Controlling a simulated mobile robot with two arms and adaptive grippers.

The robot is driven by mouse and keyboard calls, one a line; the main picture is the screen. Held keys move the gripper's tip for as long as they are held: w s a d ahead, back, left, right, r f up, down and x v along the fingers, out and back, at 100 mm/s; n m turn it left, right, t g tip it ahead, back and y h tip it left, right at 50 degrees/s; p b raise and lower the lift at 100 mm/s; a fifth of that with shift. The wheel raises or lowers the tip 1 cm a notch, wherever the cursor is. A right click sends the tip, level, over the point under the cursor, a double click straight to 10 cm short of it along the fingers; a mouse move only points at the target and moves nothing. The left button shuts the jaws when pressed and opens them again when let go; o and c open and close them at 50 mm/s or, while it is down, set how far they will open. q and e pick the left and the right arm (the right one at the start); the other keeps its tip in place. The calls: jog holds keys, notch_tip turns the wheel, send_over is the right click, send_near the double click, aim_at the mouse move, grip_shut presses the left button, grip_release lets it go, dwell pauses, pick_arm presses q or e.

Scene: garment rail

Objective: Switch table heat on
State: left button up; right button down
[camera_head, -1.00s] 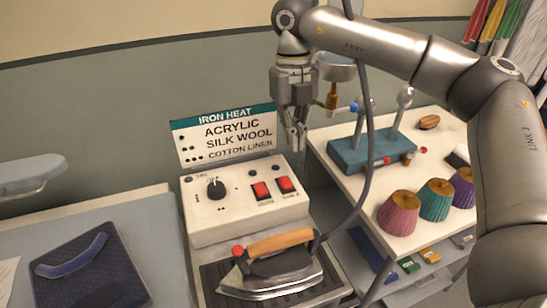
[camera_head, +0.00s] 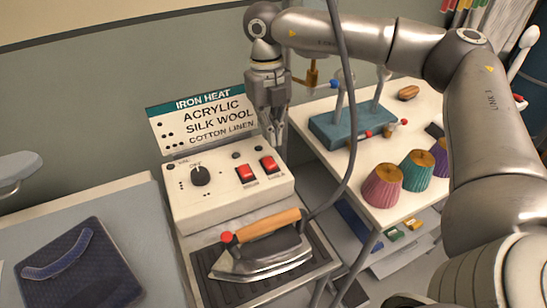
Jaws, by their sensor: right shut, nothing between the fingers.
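The white control box (camera_head: 220,204) stands behind the iron, with a black dial (camera_head: 200,176) and two red rocker switches on its top. The left red switch (camera_head: 245,174) and the right red switch (camera_head: 268,163) each have a small label below. The right label seems to read TABLE, but the print is small. Whether either switch is on I cannot tell. My right gripper (camera_head: 276,142) is shut and empty, pointing down just above and behind the right switch. Contact with the switch is not clear. My left gripper is not in view.
An iron (camera_head: 262,252) with a wooden handle rests on a dark ribbed stand in front of the box. Its grey cable runs up past my right arm. An IRON HEAT sign (camera_head: 205,128) stands behind. A white table (camera_head: 330,168) with colored cones is at right.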

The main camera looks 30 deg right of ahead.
aim_at(275, 175)
jog(key=f, duration=0.2)
jog(key=f+p, duration=0.1)
jog(key=f, duration=0.2)
jog(key=s+f+p, duration=0.1)
jog(key=f, duration=0.2)
jog(key=shift+f, duration=0.25)
jog(key=shift+s+f+b, duration=0.15)
jog(key=shift+f+b, duration=0.15)
jog(key=shift+b, duration=0.05)
jog(key=shift+r, duration=0.15)
jog(key=shift+r+p, duration=0.55)
jog(key=shift+r, duration=0.15)
jog(key=shift+r, duration=0.1)
